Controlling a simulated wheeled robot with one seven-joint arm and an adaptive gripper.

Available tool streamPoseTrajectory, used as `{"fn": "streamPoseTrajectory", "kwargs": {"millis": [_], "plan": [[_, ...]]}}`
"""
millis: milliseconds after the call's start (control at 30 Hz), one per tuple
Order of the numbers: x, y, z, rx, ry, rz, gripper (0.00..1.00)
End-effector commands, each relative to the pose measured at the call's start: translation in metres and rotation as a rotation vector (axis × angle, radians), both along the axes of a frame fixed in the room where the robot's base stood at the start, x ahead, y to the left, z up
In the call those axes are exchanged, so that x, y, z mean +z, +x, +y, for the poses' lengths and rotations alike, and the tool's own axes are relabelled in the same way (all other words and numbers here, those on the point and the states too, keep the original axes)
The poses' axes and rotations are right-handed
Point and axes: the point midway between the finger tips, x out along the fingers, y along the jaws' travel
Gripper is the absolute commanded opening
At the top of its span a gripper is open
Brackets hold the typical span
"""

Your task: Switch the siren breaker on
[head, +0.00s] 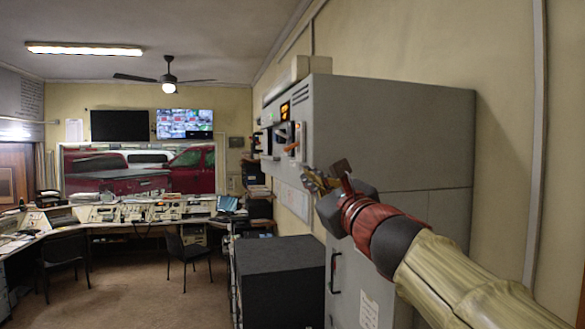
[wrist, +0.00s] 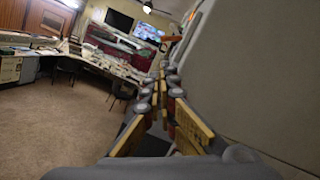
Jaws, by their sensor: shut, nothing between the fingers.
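A grey wall cabinet (head: 390,135) stands on the right, its narrow control face turned left and seen at a steep angle. On that face are an orange lever (head: 291,147), a dark switch unit (head: 268,141) and a lit orange display (head: 285,111). I cannot read which one is the siren breaker, nor its position. In the wrist view an orange part (wrist: 169,39) shows beyond the fingers. My gripper (head: 318,181) is shut and empty, below and to the right of the lever in the picture, apart from it. It also shows in the wrist view (wrist: 163,85).
A black box-like cabinet (head: 275,262) stands low in front of the grey cabinet. A long console desk (head: 130,215) and chairs (head: 188,250) are at the back left. The carpet (head: 150,290) in the middle is clear. The cabinet's flat side is close on the right in the wrist view.

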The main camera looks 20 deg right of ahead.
Motion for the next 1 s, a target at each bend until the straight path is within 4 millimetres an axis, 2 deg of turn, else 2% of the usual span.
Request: {"fn": "streamPoseTrajectory", "kwargs": {"millis": [133,233,500,700,1000], "plan": [[0.001,0.005,0.001,0.0,-0.002,0.0,0.0],[0.003,0.015,0.002,0.002,0.0,0.001,0.0],[0.014,0.061,0.008,0.002,-0.001,0.001,0.0],[0.02,0.086,0.011,0.0,-0.002,0.0,0.0],[0.022,0.097,0.012,0.0,-0.003,-0.001,0.0]]}}
